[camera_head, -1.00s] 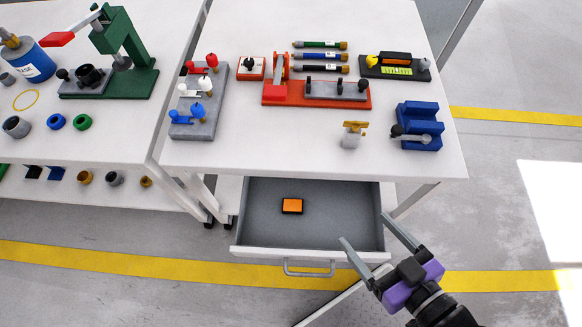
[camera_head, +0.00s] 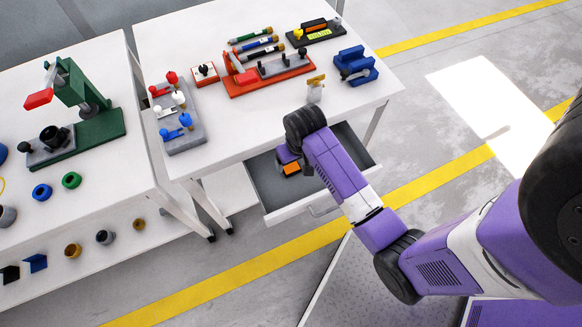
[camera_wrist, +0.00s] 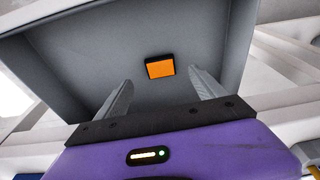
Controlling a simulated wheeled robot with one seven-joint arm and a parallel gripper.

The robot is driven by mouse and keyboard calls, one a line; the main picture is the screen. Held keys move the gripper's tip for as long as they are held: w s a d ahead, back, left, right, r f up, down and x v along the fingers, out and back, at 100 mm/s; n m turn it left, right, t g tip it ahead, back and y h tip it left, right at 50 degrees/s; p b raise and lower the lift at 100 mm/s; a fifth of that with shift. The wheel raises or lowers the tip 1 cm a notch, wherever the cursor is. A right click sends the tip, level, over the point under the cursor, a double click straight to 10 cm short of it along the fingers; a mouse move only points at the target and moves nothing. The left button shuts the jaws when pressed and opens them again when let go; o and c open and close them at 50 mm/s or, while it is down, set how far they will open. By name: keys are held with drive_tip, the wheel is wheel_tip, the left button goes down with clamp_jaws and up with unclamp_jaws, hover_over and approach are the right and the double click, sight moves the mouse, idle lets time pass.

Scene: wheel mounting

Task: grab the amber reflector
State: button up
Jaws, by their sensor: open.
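The amber reflector (camera_head: 291,168) is a small orange block with a dark rim. It lies on the grey floor of the open drawer (camera_head: 264,182), partly hidden by my arm in the head view. In the wrist view the reflector (camera_wrist: 160,67) lies ahead of my gripper (camera_wrist: 160,88), between the lines of the two fingers and nearer the right one. The fingers are apart with nothing between them. The reflector looks untouched. In the head view my gripper is mostly hidden behind my wrist, over the drawer.
The drawer's front with its handle (camera_head: 322,211) faces my base. Above it stands the white table (camera_head: 235,125) with a blue vise (camera_head: 355,66), a red fixture (camera_head: 270,75) and a grey valve block (camera_head: 183,133). Its edge is close to my wrist. Another workbench (camera_head: 105,180) stands left.

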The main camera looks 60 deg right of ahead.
sight(291, 167)
drive_tip(key=shift+w+d+r, duration=0.3)
drive_tip(key=shift+w+d, duration=0.05)
drive_tip(key=shift+w+d+f, duration=0.1)
drive_tip(key=shift+w+f, duration=0.05)
drive_tip(key=shift+f, duration=1.1)
drive_tip(key=shift+w+f, duration=0.15)
drive_tip(key=shift+f, duration=1.1)
drive_tip(key=shift+w+d+f, duration=0.1)
drive_tip(key=shift+w+f, duration=0.05)
drive_tip(key=shift+f, duration=1.1)
drive_tip(key=c, duration=1.5)
drive_tip(key=shift+o, duration=0.2)
drive_tip(key=shift+r, duration=0.1)
